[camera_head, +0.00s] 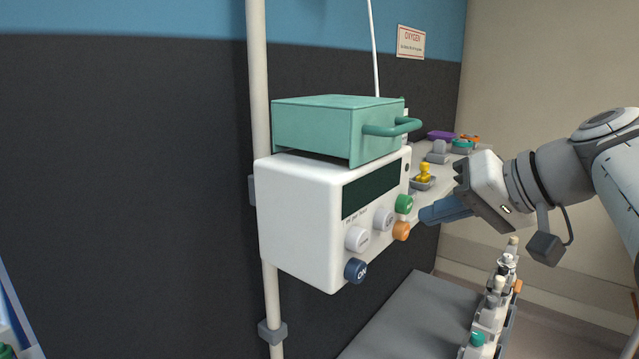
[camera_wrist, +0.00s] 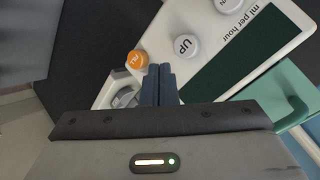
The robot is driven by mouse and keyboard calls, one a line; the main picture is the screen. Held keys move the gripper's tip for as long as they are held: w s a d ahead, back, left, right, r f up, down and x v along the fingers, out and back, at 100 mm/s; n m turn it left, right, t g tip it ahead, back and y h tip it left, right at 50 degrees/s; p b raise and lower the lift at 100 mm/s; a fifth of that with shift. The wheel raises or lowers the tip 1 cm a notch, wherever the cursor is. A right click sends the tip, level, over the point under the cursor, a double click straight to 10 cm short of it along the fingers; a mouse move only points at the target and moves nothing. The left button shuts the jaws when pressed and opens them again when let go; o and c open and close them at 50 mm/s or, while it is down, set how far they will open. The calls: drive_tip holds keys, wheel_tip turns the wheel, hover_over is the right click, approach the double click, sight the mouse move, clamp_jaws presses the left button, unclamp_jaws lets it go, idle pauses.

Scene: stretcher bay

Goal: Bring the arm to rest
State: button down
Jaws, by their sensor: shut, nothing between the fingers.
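My gripper (camera_head: 446,209) is at the right of the white pump box in the head view, its blue fingers pointing left toward the orange knob. In the wrist view the two fingers of my gripper (camera_wrist: 158,84) are together with nothing between them. The fingertips look close to the orange knob (camera_wrist: 138,60); I cannot tell whether they touch it. The white pump (camera_head: 300,215) is fixed on a pole and has a dark display, with green, orange, grey and dark blue knobs on its front. The arm reaches in from the right edge.
A green box with a handle (camera_head: 320,128) sits on the pump. A pale shelf (camera_head: 440,180) behind holds a yellow knob (camera_head: 424,172) and other fittings. The pole (camera_head: 260,80) runs vertically. Lower right, a grey surface (camera_head: 410,318) stands beside a row of fittings (camera_head: 490,310).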

drive_tip(key=s+a+f+g+h+p, duration=0.1)
drive_tip(key=s+f+g+h+p, duration=0.4)
drive_tip(key=p, duration=1.1)
drive_tip(key=s+f+h, duration=0.3)
drive_tip(key=s+f, duration=0.1)
drive_tip(key=shift+s, duration=0.15)
